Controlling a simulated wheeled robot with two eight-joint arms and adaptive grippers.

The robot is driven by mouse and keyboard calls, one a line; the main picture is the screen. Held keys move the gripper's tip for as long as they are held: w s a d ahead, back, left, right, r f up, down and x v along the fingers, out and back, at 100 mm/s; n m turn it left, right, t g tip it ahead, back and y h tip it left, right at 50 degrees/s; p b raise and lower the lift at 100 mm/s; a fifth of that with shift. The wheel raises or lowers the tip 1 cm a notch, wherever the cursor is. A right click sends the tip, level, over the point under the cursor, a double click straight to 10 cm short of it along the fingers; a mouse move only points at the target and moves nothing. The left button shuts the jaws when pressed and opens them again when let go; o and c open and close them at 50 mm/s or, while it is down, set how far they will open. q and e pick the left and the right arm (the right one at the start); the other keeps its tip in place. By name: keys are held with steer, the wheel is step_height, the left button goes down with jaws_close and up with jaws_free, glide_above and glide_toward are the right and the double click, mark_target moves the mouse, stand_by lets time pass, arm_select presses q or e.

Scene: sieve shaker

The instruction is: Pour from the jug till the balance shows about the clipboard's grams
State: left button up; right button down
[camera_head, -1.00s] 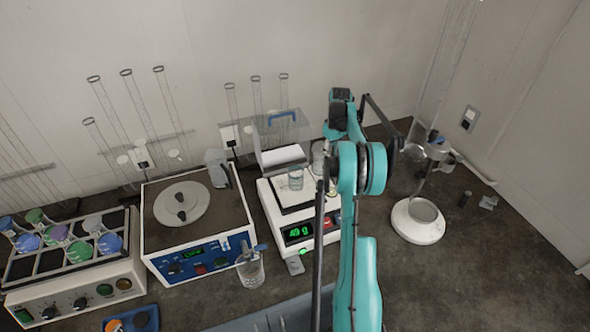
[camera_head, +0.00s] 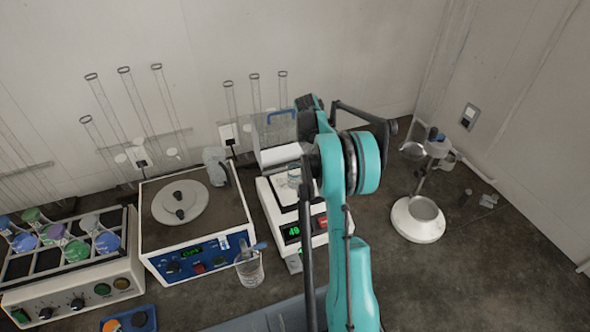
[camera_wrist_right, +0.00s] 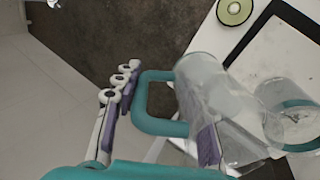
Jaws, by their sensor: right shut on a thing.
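The clear jug (camera_wrist_right: 208,92) with a teal handle is in the right wrist view. My right gripper (camera_wrist_right: 165,102) is shut on its handle. The jug is tilted, with one end overlapping the glass beaker (camera_wrist_right: 290,112) in that view; I cannot tell whether they touch. The beaker stands on the balance (camera_head: 277,214), and it also shows in the head view (camera_head: 293,173). The green display (camera_head: 292,231) shows "49", its right part hidden by my right arm. In the head view that arm hides the jug and the gripper. The clipboard cannot be made out. My left gripper is out of view.
Left of the balance stand a white-and-blue lidded device (camera_head: 190,230) and a rack of coloured flasks (camera_head: 70,248). A white round-based stand (camera_head: 418,222) is at right. The bench at front right is clear.

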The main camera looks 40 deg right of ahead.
steer(key=shift+a+r+h, duration=0.15)
steer(key=shift+a+h, duration=0.1)
steer(key=shift+h, duration=0.95)
steer(key=r, duration=0.1)
steer(key=a+r+p, duration=0.1)
steer(key=r, duration=0.2)
steer(key=shift+a+r, duration=0.25)
steer(key=shift+a, duration=0.1)
steer(key=shift+a+h, duration=0.1)
steer(key=shift+h, duration=0.2)
steer(key=shift+r, duration=0.25)
steer(key=shift+r+h, duration=0.1)
steer(key=shift+h, duration=0.2)
steer(key=shift+a+r+h, duration=0.15)
steer(key=shift+r+h, duration=0.1)
steer(key=shift+h, duration=0.05)
steer(key=shift+a+r+h+b, duration=0.1)
steer(key=shift+a+h+b, duration=0.1)
steer(key=shift+h+b, duration=0.65)
stand_by(2.5)
